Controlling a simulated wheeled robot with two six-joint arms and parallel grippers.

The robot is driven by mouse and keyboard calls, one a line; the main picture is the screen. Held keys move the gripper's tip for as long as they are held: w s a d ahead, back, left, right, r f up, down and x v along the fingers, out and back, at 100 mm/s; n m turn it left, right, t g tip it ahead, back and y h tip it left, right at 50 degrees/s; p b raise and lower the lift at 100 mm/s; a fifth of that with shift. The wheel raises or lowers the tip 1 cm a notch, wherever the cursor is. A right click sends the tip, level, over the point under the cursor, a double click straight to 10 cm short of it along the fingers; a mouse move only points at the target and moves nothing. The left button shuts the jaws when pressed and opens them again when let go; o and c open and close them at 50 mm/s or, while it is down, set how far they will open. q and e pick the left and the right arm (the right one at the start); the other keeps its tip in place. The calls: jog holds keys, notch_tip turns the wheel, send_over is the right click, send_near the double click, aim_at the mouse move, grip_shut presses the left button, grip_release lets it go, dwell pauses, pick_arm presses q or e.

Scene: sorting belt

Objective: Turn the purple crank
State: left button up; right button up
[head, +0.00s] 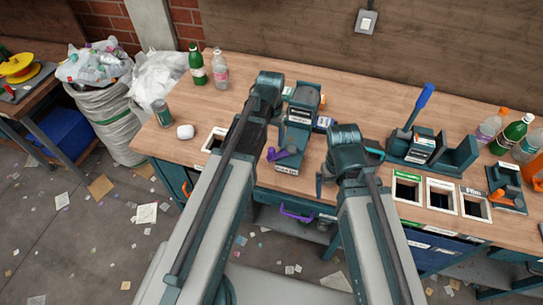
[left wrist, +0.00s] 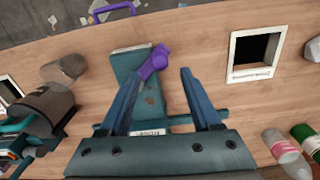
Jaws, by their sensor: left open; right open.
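The purple crank (head: 285,153) sticks out at the front of a small dark green machine (head: 297,135) on the bench. In the left wrist view the crank (left wrist: 152,62) is at the upper middle, on the machine's pale green body (left wrist: 134,60). My left gripper (left wrist: 159,75) is open and empty there, its two fingers spread, with the crank near their tips; I cannot tell whether they touch it. In the head view its fingers are hidden by my left wrist. My right gripper (head: 347,168) is open and empty, to the right of the machine.
A square bench opening (head: 214,139) lies left of the machine. Labelled openings (head: 441,195) and a blue-handled press (head: 419,118) are on the right. Bottles (head: 197,64), a can (head: 162,113) and a white lump (head: 185,132) stand at left. A purple drawer handle (head: 296,214) is below the front edge.

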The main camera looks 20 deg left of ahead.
aim_at(271, 149)
pick_arm(q)
notch_tip(271, 149, down, 7)
jog(key=b, duration=0.5)
jog(key=shift+b, duration=0.4)
jog(key=shift+r, duration=0.1)
grip_shut()
dwell(0.8)
